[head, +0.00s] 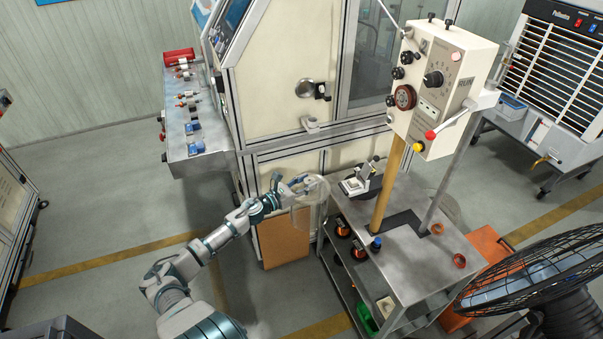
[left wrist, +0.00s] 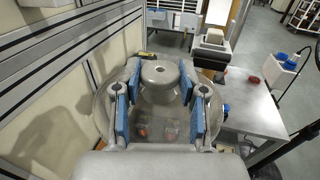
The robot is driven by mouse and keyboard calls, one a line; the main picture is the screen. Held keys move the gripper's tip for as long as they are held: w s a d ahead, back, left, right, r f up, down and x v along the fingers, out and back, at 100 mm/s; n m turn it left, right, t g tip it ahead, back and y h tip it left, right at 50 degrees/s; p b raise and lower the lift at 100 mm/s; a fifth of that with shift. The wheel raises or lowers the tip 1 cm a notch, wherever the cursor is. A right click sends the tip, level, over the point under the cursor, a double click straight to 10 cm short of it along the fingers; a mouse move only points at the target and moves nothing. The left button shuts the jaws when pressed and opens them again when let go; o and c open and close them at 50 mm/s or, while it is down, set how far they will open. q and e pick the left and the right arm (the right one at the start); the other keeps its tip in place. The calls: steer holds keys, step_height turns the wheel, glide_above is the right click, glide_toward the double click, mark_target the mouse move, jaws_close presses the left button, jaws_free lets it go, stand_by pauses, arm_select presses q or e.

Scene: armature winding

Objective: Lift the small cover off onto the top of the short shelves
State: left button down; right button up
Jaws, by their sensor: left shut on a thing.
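My left gripper (head: 298,186) is shut on the small cover (head: 316,190), a clear see-through dome. In the left wrist view, the blue pads of the gripper (left wrist: 160,95) stand on both sides of the cover's grey round knob (left wrist: 160,72), and the clear bowl spreads below. The cover is in the air by the far left corner of the short shelves (head: 405,275), whose grey metal top also shows in the left wrist view (left wrist: 250,112). I cannot tell whether its rim overlaps the top's edge. My right gripper is out of view.
A small device (head: 362,180) stands at the far end of the top. A post carries a cream control box (head: 440,85) above it. A cream machine cabinet (head: 285,100) is behind; a black fan (head: 540,280) is right.

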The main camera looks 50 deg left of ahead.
arm_select(q)
steer(key=s+d+f+p, duration=0.1)
steer(key=s+d, duration=0.3)
steer(key=d, duration=0.5)
steer(key=s+d+f+p, duration=0.1)
steer(key=s+d, duration=0.2)
steer(key=d, duration=0.7)
steer(key=s+d+f+p, duration=0.1)
steer(key=s+d, duration=0.3)
steer(key=d, duration=0.5)
steer(key=w+d+f+b, duration=0.1)
steer(key=w+d, duration=0.3)
steer(key=w, duration=0.5)
steer(key=w+d+f+b, duration=0.1)
steer(key=w+d, duration=0.3)
steer(key=w, duration=0.6)
steer(key=w+d+f+b, duration=0.2)
steer(key=w+d, duration=0.2)
steer(key=w, duration=0.5)
steer(key=shift+w+f, duration=0.15)
steer(key=shift+w, duration=0.15)
steer(key=shift+s, duration=0.2)
